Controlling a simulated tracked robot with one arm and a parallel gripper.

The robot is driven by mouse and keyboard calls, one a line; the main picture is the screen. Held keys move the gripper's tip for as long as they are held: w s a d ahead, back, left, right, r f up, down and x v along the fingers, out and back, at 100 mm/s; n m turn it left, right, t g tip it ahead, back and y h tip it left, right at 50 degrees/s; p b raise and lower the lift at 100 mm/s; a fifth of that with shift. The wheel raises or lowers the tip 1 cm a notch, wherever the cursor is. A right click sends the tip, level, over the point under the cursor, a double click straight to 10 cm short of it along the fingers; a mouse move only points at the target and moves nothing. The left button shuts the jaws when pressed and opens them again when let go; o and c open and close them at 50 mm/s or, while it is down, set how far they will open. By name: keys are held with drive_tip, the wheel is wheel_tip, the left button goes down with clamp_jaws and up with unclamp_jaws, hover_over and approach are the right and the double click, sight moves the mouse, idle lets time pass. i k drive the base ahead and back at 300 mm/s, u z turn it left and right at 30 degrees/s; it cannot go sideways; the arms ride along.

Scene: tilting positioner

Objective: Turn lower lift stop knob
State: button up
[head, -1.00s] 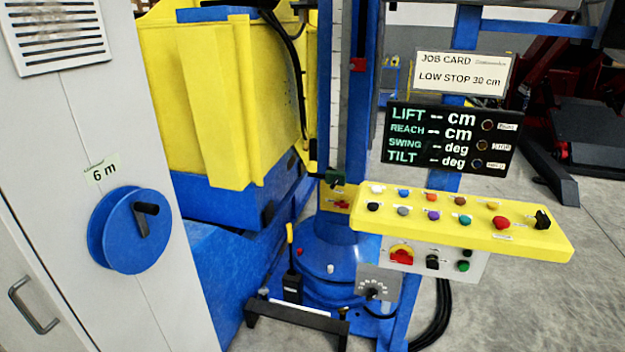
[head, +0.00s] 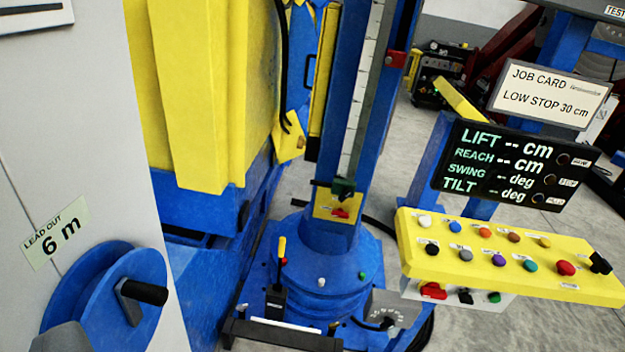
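The blue mast (head: 377,95) carries a pale measuring scale (head: 366,85). A small dark green block (head: 343,188) sits low on the scale, just above a yellow plate with a red part (head: 340,212). A red block (head: 396,59) sits higher on the mast's right side. I cannot tell for certain which of these is the lower lift stop knob. The job card (head: 548,93) reads LOW STOP 30 cm. The dark display (head: 507,166) shows dashes for lift, reach, swing and tilt. My gripper's fingers are not visible.
A grey cabinet with a blue reel (head: 110,290) and black crank stands close at left. A grey rounded shape, unclear, shows at the bottom left. A yellow button panel (head: 430,262) juts out at right. A black bracket (head: 285,333) stands low before the mast base.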

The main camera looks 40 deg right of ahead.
sight(346, 193)
drive_tip(key=z, duration=0.3)
drive_tip(key=i, duration=1)
drive_tip(key=z, duration=0.6)
